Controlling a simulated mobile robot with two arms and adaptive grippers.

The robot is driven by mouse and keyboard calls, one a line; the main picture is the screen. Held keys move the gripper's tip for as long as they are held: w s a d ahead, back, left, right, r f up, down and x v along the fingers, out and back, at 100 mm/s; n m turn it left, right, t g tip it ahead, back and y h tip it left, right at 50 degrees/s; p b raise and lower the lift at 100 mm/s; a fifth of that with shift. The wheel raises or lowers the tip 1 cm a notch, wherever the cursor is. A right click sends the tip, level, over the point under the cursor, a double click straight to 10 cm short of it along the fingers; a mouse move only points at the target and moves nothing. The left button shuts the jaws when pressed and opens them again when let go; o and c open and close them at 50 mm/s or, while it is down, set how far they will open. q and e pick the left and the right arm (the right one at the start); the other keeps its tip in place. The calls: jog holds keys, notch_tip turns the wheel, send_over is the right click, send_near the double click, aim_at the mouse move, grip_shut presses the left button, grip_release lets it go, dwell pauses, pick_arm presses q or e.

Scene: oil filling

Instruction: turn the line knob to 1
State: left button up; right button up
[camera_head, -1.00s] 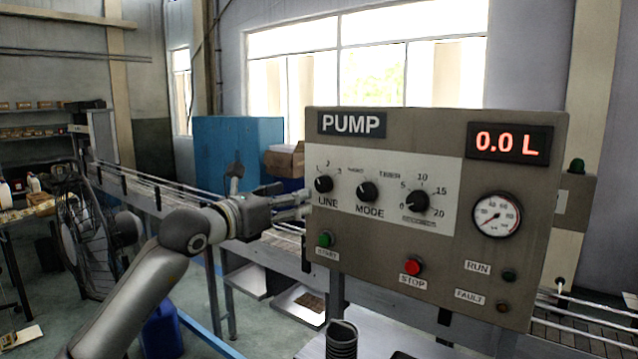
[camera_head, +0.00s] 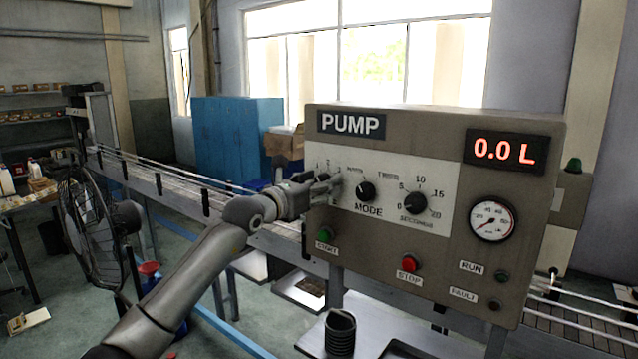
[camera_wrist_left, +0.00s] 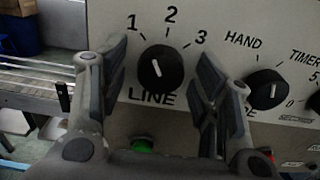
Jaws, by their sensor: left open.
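The line knob (camera_wrist_left: 161,68) is a round black dial with a white pointer mark, labelled LINE, with 1, 2 and 3 printed above it. Its white mark tilts up and slightly left, between the directions of 1 and 2. My left gripper (camera_wrist_left: 165,75) is open in the left wrist view, with one finger on each side of the knob. I cannot tell whether the fingers touch it. In the head view my left gripper (camera_head: 325,188) is at the panel's left side and hides the line knob. My right gripper is not in view.
The pump panel (camera_head: 400,262) also carries the mode knob (camera_head: 365,191), a timer knob (camera_head: 414,203), a green start button (camera_head: 325,234) and a red stop button (camera_head: 408,263). A black coiled cylinder (camera_head: 340,331) stands below. A conveyor (camera_head: 180,189) runs behind my arm.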

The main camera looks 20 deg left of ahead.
pick_arm(q)
jog(key=shift+c, duration=0.3)
jog(key=c, duration=1)
jog(key=shift+d+f+n+b, duration=0.1)
jog(key=shift+f+n+b, duration=0.15)
jog(key=shift+n+b, duration=0.6)
jog(key=shift+o, duration=0.3)
jog(key=shift+r+n+b, duration=0.1)
jog(key=shift+n+b, duration=0.15)
jog(key=shift+b, duration=0.15)
jog(key=shift+r+n, duration=0.15)
jog(key=shift+n, duration=0.25)
jog(key=o, duration=1)
